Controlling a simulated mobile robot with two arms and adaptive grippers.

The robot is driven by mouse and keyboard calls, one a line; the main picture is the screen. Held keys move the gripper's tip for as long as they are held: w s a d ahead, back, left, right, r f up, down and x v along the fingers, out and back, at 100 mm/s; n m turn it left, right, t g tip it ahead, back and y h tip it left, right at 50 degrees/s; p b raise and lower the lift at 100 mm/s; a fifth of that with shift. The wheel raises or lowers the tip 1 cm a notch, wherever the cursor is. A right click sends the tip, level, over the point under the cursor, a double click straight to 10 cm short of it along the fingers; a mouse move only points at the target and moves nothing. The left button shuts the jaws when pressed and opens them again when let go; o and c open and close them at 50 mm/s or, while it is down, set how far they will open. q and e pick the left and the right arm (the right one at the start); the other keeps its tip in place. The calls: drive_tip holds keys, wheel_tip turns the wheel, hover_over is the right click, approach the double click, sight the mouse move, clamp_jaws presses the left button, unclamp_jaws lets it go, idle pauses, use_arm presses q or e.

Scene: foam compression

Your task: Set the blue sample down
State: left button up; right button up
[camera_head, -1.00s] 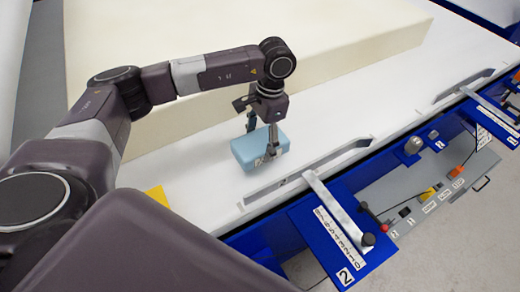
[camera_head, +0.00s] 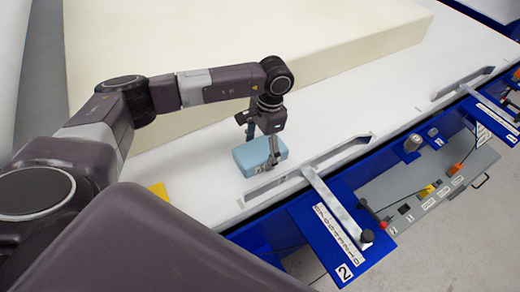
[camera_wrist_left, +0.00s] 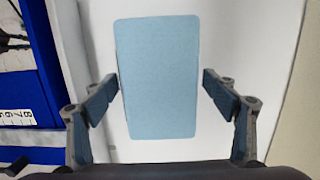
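The blue sample (camera_head: 250,158) is a pale blue block with rounded corners. It appears to rest on the white table (camera_head: 195,175), beside the slotted metal rail. My left gripper (camera_head: 259,146) is right above and around it, pointing down. In the left wrist view the sample (camera_wrist_left: 158,80) lies upright in the picture between the two spread fingers (camera_wrist_left: 161,78). A narrow gap shows at the right finger; the left fingertip is very close to the sample's edge, and contact there cannot be told. The sample's underside is hidden. My right gripper is in neither view.
A large cream foam block (camera_head: 200,35) stands behind my left arm. A slotted rail (camera_head: 335,152) and a blue plate marked 2 (camera_head: 315,240) with a metal lever lie to the right. A yellow piece (camera_head: 158,190) is at the lower left.

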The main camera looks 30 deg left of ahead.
sight(265, 147)
use_arm(q)
drive_tip(key=shift+r, duration=0.15)
wheel_tip(265, 147, up, 12)
drive_tip(key=w+d+b, duration=0.1)
drive_tip(key=b, duration=0.1)
drive_tip(key=shift+w, duration=0.25)
idle(0.5)
